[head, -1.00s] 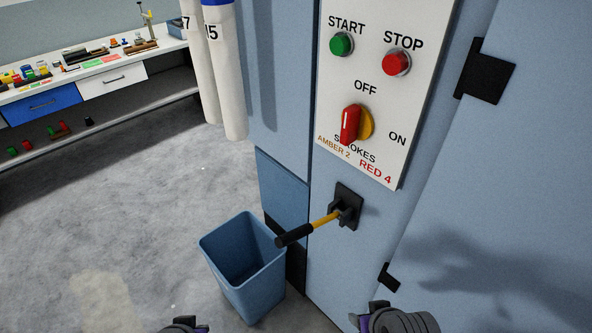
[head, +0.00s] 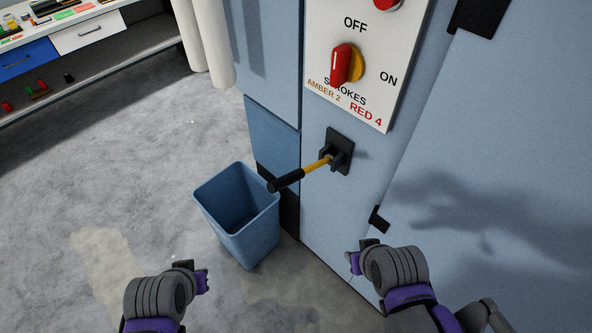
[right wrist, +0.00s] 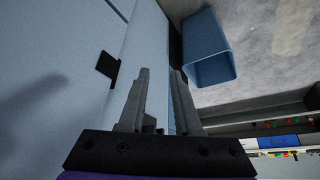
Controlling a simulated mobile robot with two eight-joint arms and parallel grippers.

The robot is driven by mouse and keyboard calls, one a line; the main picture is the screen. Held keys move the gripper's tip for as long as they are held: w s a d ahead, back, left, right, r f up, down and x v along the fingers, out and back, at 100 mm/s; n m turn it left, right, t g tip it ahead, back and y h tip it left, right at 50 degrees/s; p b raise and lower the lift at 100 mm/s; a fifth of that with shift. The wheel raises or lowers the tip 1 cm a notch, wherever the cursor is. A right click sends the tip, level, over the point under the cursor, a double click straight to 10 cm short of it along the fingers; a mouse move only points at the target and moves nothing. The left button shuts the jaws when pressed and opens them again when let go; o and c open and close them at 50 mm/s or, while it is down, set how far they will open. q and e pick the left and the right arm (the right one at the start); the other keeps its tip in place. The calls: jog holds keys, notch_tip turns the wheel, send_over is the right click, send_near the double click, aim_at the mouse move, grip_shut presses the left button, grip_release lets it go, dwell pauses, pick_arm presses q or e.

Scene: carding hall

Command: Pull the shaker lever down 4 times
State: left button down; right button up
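The shaker lever (head: 301,174) has a black grip and a yellow shaft. It sticks out from a black mounting plate (head: 340,146) on the blue machine front, its grip end pointing left and slightly down in the head view. My right gripper (head: 354,262) is below and right of the lever, apart from it. In the right wrist view my right gripper (right wrist: 160,72) has its two fingers spread, with no object clearly between them. My left gripper (head: 205,279) is at the lower left, away from the lever; its finger gap is too small to tell.
A blue bin (head: 246,248) stands on the floor beneath the lever grip. A panel (head: 352,100) above the lever has a red-and-yellow switch (head: 346,64) and reads "AMBER 2, RED 4". A black bracket (head: 378,218) sits right of the lever. A bench (head: 100,68) stands far left.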

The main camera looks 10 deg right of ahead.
grip_shut()
dwell(1.4)
